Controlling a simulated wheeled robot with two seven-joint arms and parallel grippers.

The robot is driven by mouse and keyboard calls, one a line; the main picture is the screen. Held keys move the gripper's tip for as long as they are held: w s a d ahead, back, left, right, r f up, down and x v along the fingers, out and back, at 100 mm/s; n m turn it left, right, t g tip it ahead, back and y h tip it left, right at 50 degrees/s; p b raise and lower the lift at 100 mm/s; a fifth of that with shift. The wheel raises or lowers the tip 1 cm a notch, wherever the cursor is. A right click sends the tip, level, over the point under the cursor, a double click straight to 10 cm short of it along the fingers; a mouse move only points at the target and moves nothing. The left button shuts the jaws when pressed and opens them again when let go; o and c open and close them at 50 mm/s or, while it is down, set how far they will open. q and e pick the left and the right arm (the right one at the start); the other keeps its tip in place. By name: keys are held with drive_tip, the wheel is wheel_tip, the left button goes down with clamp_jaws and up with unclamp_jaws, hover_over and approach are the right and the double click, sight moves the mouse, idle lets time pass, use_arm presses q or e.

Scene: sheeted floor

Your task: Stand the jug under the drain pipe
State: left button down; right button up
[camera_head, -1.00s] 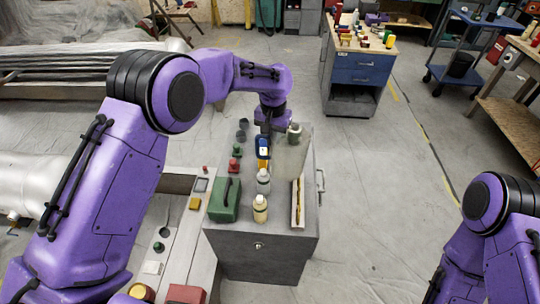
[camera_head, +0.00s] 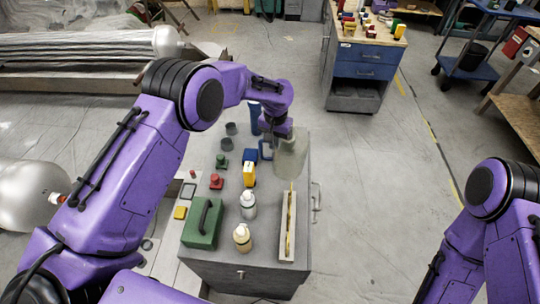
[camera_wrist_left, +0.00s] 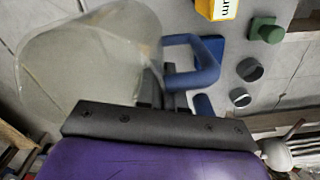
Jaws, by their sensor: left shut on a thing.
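The jug (camera_head: 290,155) is a large, see-through vessel with a blue loop handle (camera_head: 265,149). It is at the far right part of the grey cabinet top in the head view. My left gripper (camera_head: 275,136) is shut on the handle. The jug also fills the upper left of the left wrist view (camera_wrist_left: 85,55), with its handle (camera_wrist_left: 195,66) beside the dark fingers. I cannot tell whether its base touches the cabinet. I cannot make out the drain pipe for certain. My right arm shows at the right, its gripper out of view.
The cabinet (camera_head: 235,268) carries a green box (camera_head: 202,223), two pump bottles, a yellow block (camera_head: 249,174), grey cups, a tall blue object (camera_head: 255,118) and a narrow tray (camera_head: 287,225). A silver tank (camera_head: 25,195) lies left. A blue-drawer workbench (camera_head: 355,75) stands behind.

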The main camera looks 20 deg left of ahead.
use_arm(q)
drive_tip(key=f, duration=0.3)
drive_tip(key=f+p, duration=0.1)
drive_tip(key=f, duration=0.1)
drive_tip(key=shift+w+f, duration=0.15)
drive_tip(key=shift+w, duration=0.25)
drive_tip(key=shift+s, duration=0.15)
drive_tip(key=shift+f+b, duration=0.15)
drive_tip(key=shift+b, duration=0.15)
drive_tip(key=c, duration=1.3)
unclamp_jaws()
drive_tip(key=shift+o, duration=0.2)
